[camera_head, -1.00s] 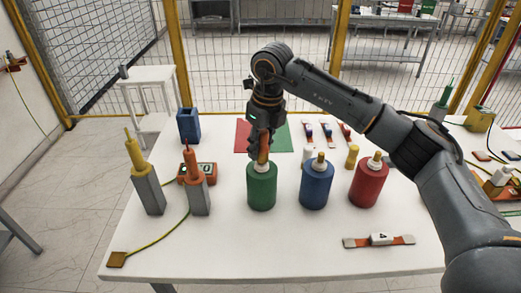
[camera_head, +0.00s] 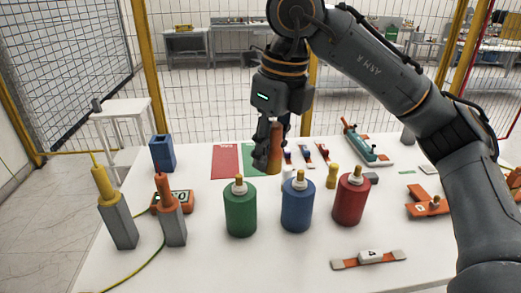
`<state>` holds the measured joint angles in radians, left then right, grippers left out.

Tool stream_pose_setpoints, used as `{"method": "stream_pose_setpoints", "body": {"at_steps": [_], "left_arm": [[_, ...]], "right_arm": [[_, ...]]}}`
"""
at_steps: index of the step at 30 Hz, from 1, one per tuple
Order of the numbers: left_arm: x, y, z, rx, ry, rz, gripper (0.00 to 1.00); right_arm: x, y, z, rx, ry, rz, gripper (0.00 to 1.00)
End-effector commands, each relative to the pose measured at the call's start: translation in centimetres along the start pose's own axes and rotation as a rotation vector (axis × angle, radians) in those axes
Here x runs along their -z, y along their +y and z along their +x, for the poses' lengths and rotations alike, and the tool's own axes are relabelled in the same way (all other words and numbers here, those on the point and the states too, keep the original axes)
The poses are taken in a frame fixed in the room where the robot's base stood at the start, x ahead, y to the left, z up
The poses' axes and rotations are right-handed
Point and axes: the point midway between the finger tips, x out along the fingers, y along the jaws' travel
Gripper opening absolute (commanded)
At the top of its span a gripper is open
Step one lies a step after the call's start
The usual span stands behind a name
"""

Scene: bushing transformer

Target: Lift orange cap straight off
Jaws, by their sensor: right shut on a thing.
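My right gripper (camera_head: 268,158) points down and is shut on the orange cap (camera_head: 277,135), a long orange-brown sleeve held upright in the air. The cap is clear of the green cylinder (camera_head: 240,212), whose white collar and brass stud (camera_head: 239,184) show bare on top. In the picture the cap hangs above and between the green cylinder and the blue cylinder (camera_head: 297,206). The fingers partly hide the cap. My left gripper is not in view.
A red cylinder (camera_head: 350,200) stands right of the blue one, with a small yellow cap (camera_head: 332,175) between. At left stand grey posts with a yellow cap (camera_head: 103,185) and an orange one (camera_head: 165,192), near an orange meter (camera_head: 183,200). The front middle of the table (camera_head: 235,265) is clear.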

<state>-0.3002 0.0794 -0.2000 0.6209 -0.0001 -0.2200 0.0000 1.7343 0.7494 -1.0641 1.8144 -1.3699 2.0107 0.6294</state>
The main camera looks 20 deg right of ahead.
Motion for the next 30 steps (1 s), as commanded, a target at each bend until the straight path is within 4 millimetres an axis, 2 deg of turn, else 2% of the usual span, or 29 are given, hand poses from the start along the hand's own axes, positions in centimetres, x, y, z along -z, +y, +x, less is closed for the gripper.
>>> {"method": "stream_pose_setpoints", "body": {"at_steps": [3,22,30], "left_arm": [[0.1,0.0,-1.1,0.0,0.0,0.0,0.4],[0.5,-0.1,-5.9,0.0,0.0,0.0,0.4],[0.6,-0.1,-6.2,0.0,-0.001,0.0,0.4]], "right_arm": [[-0.1,0.1,-1.3,0.0,-0.001,0.001,0.0],[-0.9,0.0,-6.3,0.0,-0.001,0.0,0.0],[-0.9,0.0,-6.7,0.0,-0.001,0.0,0.0]]}}
